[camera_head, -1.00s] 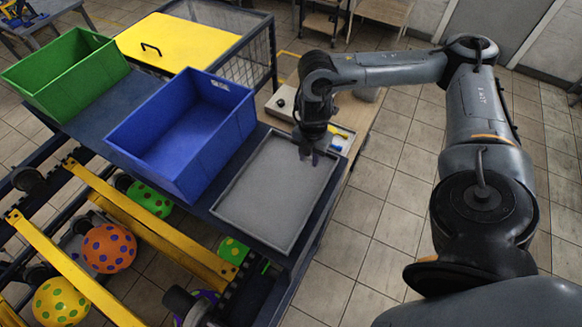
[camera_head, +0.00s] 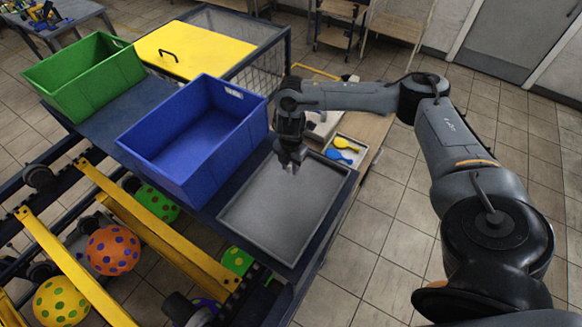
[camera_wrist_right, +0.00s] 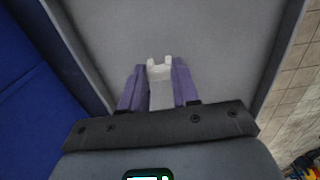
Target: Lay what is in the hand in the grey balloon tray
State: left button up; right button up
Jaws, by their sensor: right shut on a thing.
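The grey balloon tray (camera_head: 268,217) lies flat on the dark bench, right of the blue crate, and looks empty. My right gripper (camera_head: 291,167) is over the back part of the tray, pointing down. In the right wrist view its purple fingers (camera_wrist_right: 160,85) are shut on a small white piece (camera_wrist_right: 159,72) with a notched, two-pronged end. The grey tray floor (camera_wrist_right: 215,45) fills the view behind it. The piece looks above the floor, but the gap is hard to judge. My left gripper is not in view.
The blue crate (camera_head: 165,163) stands close left of the tray, its wall higher than the tray rim. A green crate (camera_head: 62,98) is further left. Behind the tray, a side table holds a small tray with yellow (camera_head: 346,144) and blue (camera_head: 337,157) paddle-shaped things. Spotted balls (camera_head: 111,250) sit lower left.

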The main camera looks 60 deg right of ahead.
jog(key=shift+f, duration=0.7)
jog(key=shift+f, duration=0.15)
jog(key=shift+f, duration=0.1)
jog(key=o, duration=0.9)
jog(key=shift+o, duration=0.2)
